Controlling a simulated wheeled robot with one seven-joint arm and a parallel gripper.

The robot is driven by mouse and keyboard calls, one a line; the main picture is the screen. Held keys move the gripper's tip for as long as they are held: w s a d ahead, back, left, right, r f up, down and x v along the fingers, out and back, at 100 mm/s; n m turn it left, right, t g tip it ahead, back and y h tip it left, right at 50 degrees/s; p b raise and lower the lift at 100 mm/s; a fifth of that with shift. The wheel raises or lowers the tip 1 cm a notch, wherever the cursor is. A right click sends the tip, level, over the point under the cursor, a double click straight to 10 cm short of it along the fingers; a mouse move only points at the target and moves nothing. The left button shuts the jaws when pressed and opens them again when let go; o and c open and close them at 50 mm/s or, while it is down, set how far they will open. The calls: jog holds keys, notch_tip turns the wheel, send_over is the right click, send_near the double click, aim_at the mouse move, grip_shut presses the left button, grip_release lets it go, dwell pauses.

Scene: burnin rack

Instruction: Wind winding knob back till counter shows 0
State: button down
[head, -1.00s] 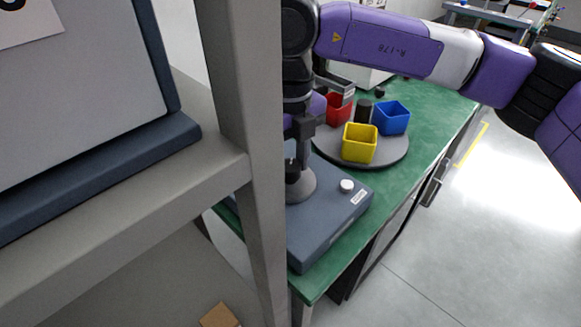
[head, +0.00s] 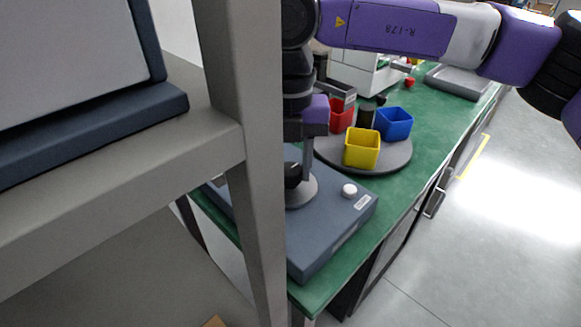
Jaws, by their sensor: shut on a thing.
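The winding knob (head: 292,175) is a dark knob above a round grey disc (head: 304,190) on top of a blue-grey box (head: 330,228). The box sits on the green bench. My gripper (head: 299,168) points down from above and is shut on the knob. The rack post hides the left side of the knob, the disc and part of the box. A small white button (head: 349,190) and a white label (head: 362,202) are on the box's right side. The counter and its reading are not in view.
A grey post (head: 240,90) and shelf stand close on the left. Behind the box, a round grey turntable (head: 390,162) carries red (head: 341,117), yellow (head: 361,149) and blue (head: 394,124) bins. The floor to the right is clear.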

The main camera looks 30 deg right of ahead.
aim_at(291, 168)
jog(key=shift+w+r, duration=0.1)
jog(key=shift+r, duration=0.05)
jog(key=c, duration=0.9)
grip_release()
notch_tip(291, 168, up, 8)
jog(key=shift+f+p, duration=0.15)
jog(key=shift+p, duration=0.15)
